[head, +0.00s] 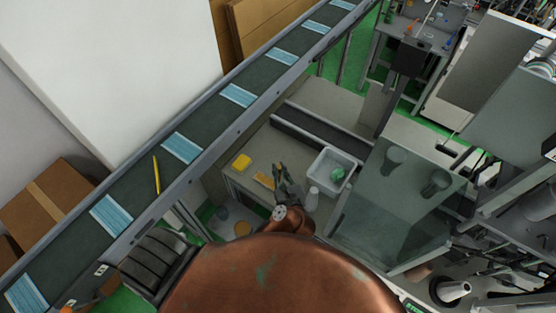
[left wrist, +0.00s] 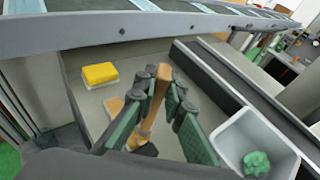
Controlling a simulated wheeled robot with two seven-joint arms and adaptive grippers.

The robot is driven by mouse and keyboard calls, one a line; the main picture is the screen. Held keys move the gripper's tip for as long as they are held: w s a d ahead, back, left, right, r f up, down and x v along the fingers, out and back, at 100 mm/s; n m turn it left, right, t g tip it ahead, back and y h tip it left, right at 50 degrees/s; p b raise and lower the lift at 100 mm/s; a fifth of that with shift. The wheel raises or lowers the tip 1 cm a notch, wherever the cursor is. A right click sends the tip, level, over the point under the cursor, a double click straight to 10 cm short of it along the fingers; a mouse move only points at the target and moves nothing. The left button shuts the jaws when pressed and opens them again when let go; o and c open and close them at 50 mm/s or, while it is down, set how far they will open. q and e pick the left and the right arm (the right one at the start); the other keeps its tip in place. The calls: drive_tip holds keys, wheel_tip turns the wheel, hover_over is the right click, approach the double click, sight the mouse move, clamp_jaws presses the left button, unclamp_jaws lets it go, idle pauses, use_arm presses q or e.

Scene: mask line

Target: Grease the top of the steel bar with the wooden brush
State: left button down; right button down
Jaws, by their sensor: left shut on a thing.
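The wooden brush (left wrist: 155,100) is in the left wrist view, held between the green-padded fingers of my left gripper (left wrist: 157,108). Its tan handle points up, and a dark part shows at its lower end, partly hidden by the gripper. In the head view my left gripper (head: 283,182) is over the grey bench, and the brush is hard to make out there. A long dark bar with a grey edge (head: 318,135), seemingly the steel bar, runs along the bench behind the gripper. It also shows in the left wrist view (left wrist: 235,85), apart from the brush. My right gripper is not seen.
A yellow sponge-like block (head: 242,162) and a flat tan piece (head: 263,181) lie on the bench (head: 262,145). A white bin (head: 323,168) holds a green cloth (head: 337,174). A conveyor (head: 140,188) carrying blue masks borders the left.

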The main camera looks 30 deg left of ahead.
use_arm(q)
drive_tip(key=shift+r+p, duration=2.05)
drive_tip(key=shift+r, duration=0.75)
drive_tip(key=shift+f, duration=0.1)
